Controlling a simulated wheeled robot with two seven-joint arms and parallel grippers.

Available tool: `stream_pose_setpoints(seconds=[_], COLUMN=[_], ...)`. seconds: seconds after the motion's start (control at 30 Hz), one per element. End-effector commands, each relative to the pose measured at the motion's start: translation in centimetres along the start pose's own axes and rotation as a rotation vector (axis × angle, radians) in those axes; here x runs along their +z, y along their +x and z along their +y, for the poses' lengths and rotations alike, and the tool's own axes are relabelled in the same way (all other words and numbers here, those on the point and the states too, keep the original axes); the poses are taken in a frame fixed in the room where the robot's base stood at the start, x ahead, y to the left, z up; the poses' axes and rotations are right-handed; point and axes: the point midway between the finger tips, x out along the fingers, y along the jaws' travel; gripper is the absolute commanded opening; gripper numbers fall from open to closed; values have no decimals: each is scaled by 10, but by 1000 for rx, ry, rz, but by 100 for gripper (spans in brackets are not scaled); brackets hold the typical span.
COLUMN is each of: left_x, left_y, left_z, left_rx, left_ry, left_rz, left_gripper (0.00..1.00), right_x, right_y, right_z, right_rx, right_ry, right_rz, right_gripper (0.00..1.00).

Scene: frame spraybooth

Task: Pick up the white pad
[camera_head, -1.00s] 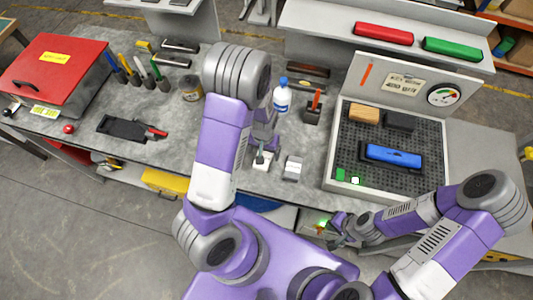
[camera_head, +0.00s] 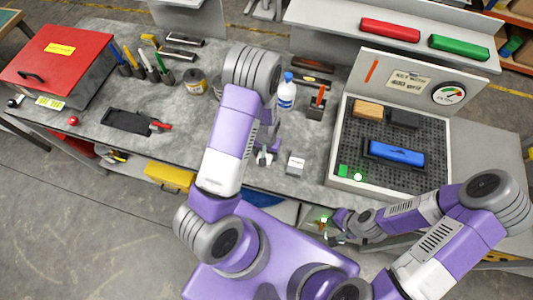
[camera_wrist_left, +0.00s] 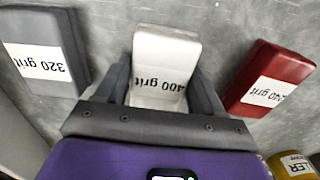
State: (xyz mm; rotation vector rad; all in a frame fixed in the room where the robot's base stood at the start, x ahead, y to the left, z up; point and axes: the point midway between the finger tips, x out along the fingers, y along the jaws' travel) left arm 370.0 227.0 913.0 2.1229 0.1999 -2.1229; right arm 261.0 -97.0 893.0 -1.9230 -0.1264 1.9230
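The white pad (camera_wrist_left: 166,55), labelled 400 grit, lies on the grey worktop between the fingers of my left gripper (camera_wrist_left: 163,85) in the left wrist view. One finger is close along each long side of it. I cannot tell whether the fingers press on it or leave a thin gap. In the head view my left gripper (camera_head: 265,157) is low over the worktop and largely covers the white pad. My right gripper (camera_head: 338,228) hangs in front of the bench, away from the pads; its fingers are too small to judge.
A grey 320 grit pad (camera_wrist_left: 46,45) and a red 240 grit pad (camera_wrist_left: 272,77) flank the white pad. In the head view a bottle (camera_head: 286,92) stands behind my left gripper.

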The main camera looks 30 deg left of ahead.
Motion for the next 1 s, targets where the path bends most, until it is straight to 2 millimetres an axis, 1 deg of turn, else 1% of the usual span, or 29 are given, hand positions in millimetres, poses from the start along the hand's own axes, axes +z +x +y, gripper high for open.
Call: stream_pose_setpoints(seconds=[0.03,0.07,0.1,0.27,0.37,0.47,0.7,0.8,0.9,1.0], left_x=[0,0,0,0,-1,-2,-1,-1,-1,0], left_y=[0,0,0,0,-5,-18,-66,-82,-94,-99], left_z=[0,0,0,0,0,1,1,1,0,0], left_rx=[0,0,0,0,0,1,1,2,1,0], left_ry=[0,0,0,0,0,1,3,1,0,1], left_rz=[0,0,0,0,2,5,6,4,3,1], left_gripper=[45,40,38,38,38,38,38,38,38,38], right_x=[0,0,0,0,0,0,0,0,0,0], right_y=[0,0,0,0,0,-1,-4,-5,-6,-6], right_z=[0,0,0,0,0,0,-1,-2,-2,-2], right_rx=[0,0,0,0,0,0,0,0,0,0], right_ry=[0,0,0,0,0,0,0,0,0,0], right_rz=[0,0,0,0,0,0,0,0,0,0], right_gripper=[0,0,0,0,0,0,0,0,0,0])
